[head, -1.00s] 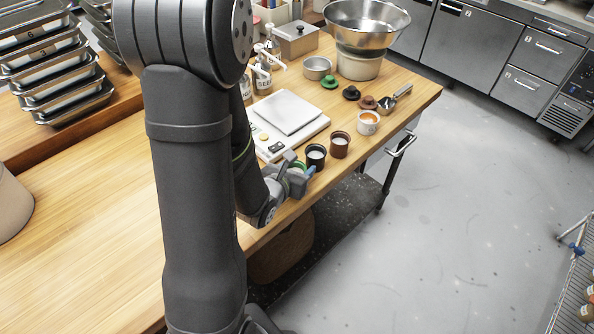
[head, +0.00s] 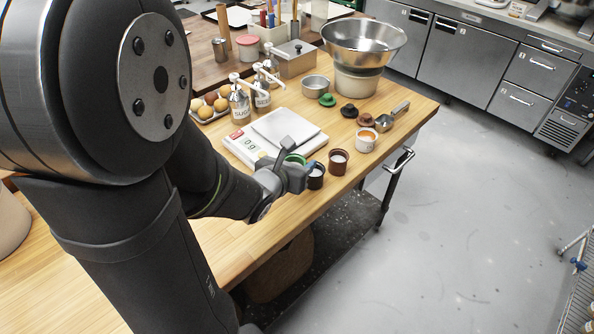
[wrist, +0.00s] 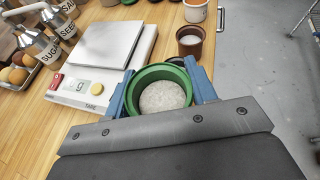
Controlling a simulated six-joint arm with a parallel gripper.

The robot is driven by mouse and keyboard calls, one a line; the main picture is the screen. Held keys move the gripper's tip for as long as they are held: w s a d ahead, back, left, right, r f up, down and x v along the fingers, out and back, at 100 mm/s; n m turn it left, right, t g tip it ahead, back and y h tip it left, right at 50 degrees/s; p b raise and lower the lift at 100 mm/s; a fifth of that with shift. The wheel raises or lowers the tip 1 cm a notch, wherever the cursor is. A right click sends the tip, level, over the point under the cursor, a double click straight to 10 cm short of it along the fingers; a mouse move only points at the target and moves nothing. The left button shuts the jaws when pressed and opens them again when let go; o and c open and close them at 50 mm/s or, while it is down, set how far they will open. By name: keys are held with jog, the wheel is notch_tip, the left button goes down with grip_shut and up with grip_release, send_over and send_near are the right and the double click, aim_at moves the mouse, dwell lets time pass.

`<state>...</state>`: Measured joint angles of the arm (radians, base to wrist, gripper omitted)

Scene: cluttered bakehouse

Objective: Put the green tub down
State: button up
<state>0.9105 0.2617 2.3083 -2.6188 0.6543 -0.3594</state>
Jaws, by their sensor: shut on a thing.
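The green tub (wrist: 135,90) is between the two blue fingers of my gripper (wrist: 160,84), which is shut on it. The tub looks upright, and pale, grainy stuff shows inside. In the head view my gripper (head: 296,176) hides most of the tub, with only part of the green rim (head: 295,158) showing. It is at the front right side of the scale (head: 285,127), left of the black tub (head: 316,178). The tub's underside is hidden, so I cannot tell whether it touches the bench.
The brown tub (head: 338,163) and a white tub with orange contents (head: 366,141) continue the row. Green (head: 327,100), black (head: 349,110) and brown (head: 366,119) lids and a scoop (head: 390,118) lie behind. Pump bottles (head: 240,104) stand beyond the scale. Bare bench lies in front.

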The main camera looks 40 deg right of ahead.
jog(key=shift+d+r, duration=0.1)
jog(key=shift+r, duration=0.45)
jog(key=w+d+r+m+g, duration=0.2)
jog(key=d+r+g, duration=0.1)
jog(key=d, duration=0.5)
jog(key=w+d+r+m+g, duration=0.2)
jog(key=d+r+m+g, duration=0.1)
jog(key=d, duration=0.6)
jog(key=shift+h, duration=0.4)
jog(key=w+f, duration=0.2)
jog(key=w, duration=0.2)
jog(key=w+a+f, duration=0.1)
jog(key=w+f, duration=0.1)
jog(key=w, duration=0.2)
jog(key=w+f, duration=0.3)
jog(key=w, duration=0.1)
jog(key=shift+a, duration=0.2)
jog(key=shift+f, duration=2.05)
jog(key=o, duration=0.6)
jog(key=shift+f, duration=0.15)
jog(key=o, duration=0.4)
